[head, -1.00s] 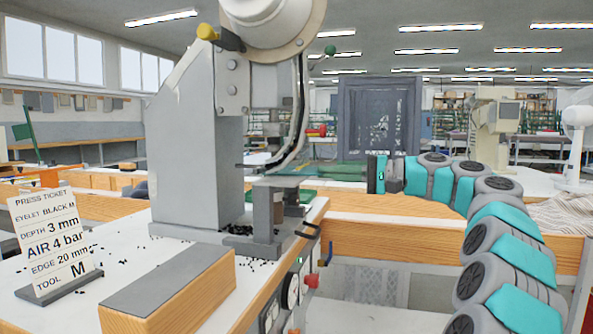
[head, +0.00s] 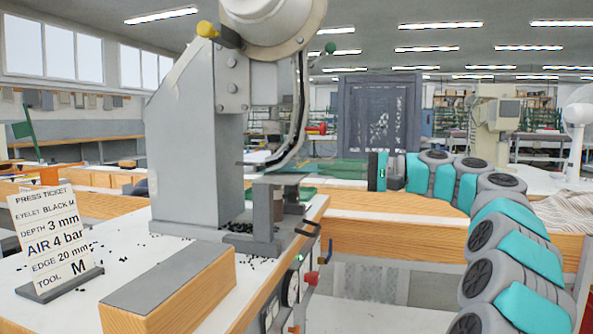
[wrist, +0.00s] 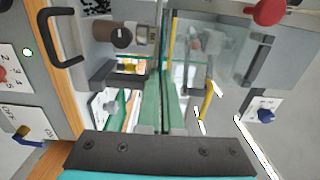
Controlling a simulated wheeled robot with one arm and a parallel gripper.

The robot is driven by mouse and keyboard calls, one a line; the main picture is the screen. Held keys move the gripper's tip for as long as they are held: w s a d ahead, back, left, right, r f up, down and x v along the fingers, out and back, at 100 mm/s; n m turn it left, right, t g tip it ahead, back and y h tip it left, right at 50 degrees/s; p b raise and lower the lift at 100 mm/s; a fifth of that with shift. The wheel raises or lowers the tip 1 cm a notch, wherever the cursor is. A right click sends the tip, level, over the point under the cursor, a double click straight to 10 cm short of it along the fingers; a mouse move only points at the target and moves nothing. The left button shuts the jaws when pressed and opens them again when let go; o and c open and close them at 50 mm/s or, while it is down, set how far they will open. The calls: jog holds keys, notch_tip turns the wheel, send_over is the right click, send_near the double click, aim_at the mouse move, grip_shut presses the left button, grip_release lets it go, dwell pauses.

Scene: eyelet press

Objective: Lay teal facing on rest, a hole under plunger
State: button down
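The grey eyelet press (head: 195,150) stands on the white bench, its head and curved guard above a grey rest (head: 285,181). My gripper (head: 368,172) is right of the rest, pointing left at about its height. A thin green-teal piece (head: 345,170), apparently the teal facing, runs left from the gripper towards the press; its far end is hidden behind the guard.
A wooden block with a grey top (head: 168,290) and a press ticket (head: 50,240) are at the front left. Black eyelets lie scattered around the press foot. A dark handle (head: 308,229) and valves stick out at the bench's right edge. A fan (head: 577,125) stands far right.

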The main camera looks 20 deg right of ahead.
jog(key=shift+s+a+r+b, duration=0.1)
jog(key=shift+s+a+b, duration=0.2)
jog(key=shift+s+a, duration=0.3)
jog(key=shift+s+a+b, duration=0.25)
jog(key=shift+s+a, duration=0.1)
jog(key=shift+s, duration=0.3)
jog(key=shift+p, duration=0.55)
dwell(1.1)
dwell(0.3)
jog(key=c, duration=1)
grip_release()
jog(key=p+v, duration=0.2)
jog(key=v, duration=0.5)
dwell(0.7)
